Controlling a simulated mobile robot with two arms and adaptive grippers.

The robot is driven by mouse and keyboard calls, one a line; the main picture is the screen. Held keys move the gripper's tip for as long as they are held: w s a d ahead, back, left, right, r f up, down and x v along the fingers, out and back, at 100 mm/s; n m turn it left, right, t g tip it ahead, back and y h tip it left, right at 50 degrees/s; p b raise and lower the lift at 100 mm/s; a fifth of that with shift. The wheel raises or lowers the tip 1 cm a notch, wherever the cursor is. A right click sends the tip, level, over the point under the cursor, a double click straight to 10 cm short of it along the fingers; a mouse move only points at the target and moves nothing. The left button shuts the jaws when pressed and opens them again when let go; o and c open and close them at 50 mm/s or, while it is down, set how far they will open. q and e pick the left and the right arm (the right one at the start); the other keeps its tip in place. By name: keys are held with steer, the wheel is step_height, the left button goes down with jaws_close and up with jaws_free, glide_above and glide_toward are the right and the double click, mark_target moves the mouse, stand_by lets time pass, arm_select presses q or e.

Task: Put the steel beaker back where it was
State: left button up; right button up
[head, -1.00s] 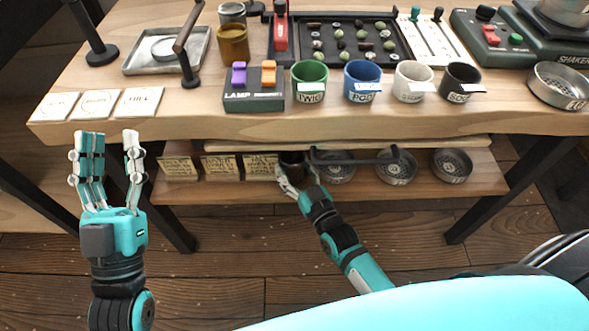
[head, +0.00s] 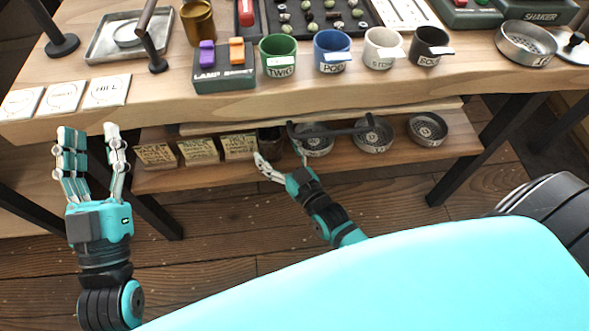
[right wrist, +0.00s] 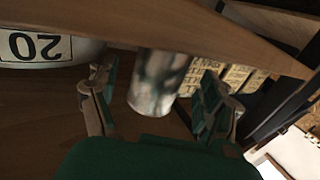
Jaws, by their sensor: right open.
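The steel beaker stands upright on the lower shelf (head: 180,180), partly in shadow under the bench edge. In the right wrist view the beaker (right wrist: 158,84) is a shiny grey cylinder between my right fingers, with gaps on both sides. In the head view the beaker (head: 269,139) looks dark, just beyond my right gripper (head: 281,166). My right gripper (right wrist: 158,105) is open and empty. My left gripper (head: 91,150) is open and empty, raised in front of the bench's left end, with its fingers pointing up.
The bench edge (head: 330,95) overhangs. Labelled cups (head: 332,52) stand above.

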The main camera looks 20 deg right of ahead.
arm_select(q)
step_height(320, 180, down, 9)
steer(key=w+g+y+p, duration=0.1)
steer(key=g+y+p, duration=0.1)
steer(key=g, duration=0.3)
steer(key=shift+w+a+g, duration=0.35)
steer(key=shift+a+g, duration=0.05)
steer(key=shift+a, duration=0.05)
arm_select(e)
steer(key=s+d, duration=0.1)
steer(key=s, duration=0.8)
steer(key=shift+s+d, duration=0.3)
